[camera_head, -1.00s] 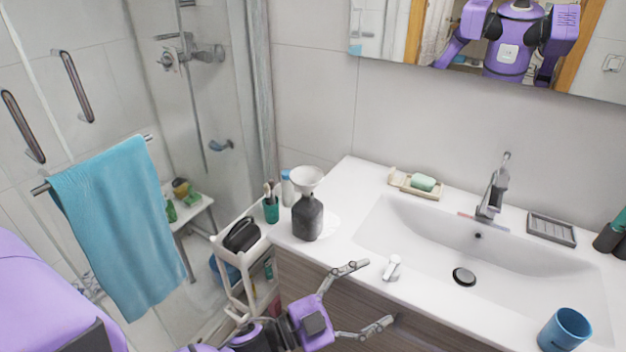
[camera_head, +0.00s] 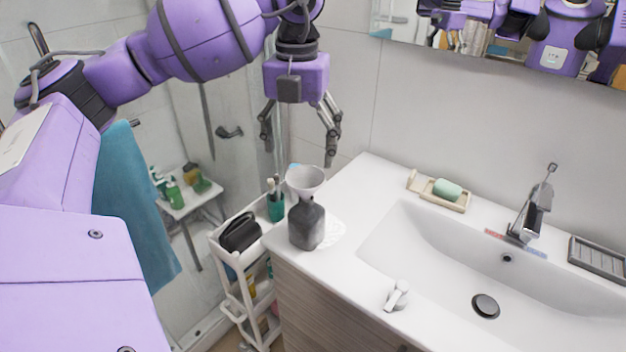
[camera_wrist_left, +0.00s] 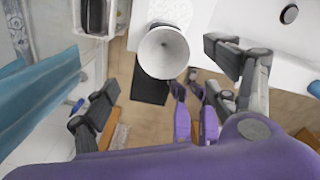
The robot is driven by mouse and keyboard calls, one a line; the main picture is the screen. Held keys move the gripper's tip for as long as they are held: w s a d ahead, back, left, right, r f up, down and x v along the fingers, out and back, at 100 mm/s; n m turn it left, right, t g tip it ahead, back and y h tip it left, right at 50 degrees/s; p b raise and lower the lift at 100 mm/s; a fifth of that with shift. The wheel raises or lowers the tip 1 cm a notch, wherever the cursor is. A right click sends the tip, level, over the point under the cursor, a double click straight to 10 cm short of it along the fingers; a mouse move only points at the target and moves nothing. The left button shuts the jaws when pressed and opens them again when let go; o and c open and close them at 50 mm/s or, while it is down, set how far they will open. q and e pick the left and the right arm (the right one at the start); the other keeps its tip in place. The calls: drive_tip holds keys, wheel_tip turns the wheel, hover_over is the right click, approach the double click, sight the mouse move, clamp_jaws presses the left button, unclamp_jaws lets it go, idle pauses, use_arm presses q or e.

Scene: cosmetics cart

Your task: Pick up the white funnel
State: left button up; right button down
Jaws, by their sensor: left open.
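The white funnel (camera_head: 306,181) sits in the neck of a dark grey bottle (camera_head: 306,224), which stands on the left end of the white sink counter (camera_head: 354,190). In the left wrist view the funnel (camera_wrist_left: 164,53) shows from above, with its wide mouth facing the camera. My left gripper (camera_head: 300,155) is open and empty, pointing down above the funnel and apart from it. In the left wrist view its fingers (camera_wrist_left: 166,88) are spread wide, with the funnel beyond them near the upper middle. My right gripper is not in view.
A green cup with brushes (camera_head: 275,206) stands just left of the bottle. A white cart (camera_head: 231,280) holds a black item (camera_head: 240,233). A soap dish (camera_head: 440,196), tap (camera_head: 534,205) and basin (camera_head: 430,250) lie to the right. The mirror is behind.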

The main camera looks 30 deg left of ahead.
sight(304, 177)
use_arm(q)
drive_tip(key=shift+w+f, duration=0.95)
drive_tip(key=shift+f, duration=0.2)
drive_tip(key=shift+s+d+f+p, duration=0.1)
drive_tip(key=shift+s+f+p, duration=0.25)
drive_tip(key=shift+s+f, duration=0.7)
drive_tip(key=f, duration=0.1)
drive_tip(key=w+f, duration=0.1)
drive_tip(key=shift+d+f, duration=0.1)
drive_tip(key=shift+f, duration=0.6)
drive_tip(key=shift+s, duration=0.15)
drive_tip(key=c, duration=1.1)
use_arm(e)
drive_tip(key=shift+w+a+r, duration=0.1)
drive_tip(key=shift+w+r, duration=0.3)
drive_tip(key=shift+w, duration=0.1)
use_arm(q)
drive_tip(key=shift+o, duration=0.2)
drive_tip(key=shift+r, duration=0.1)
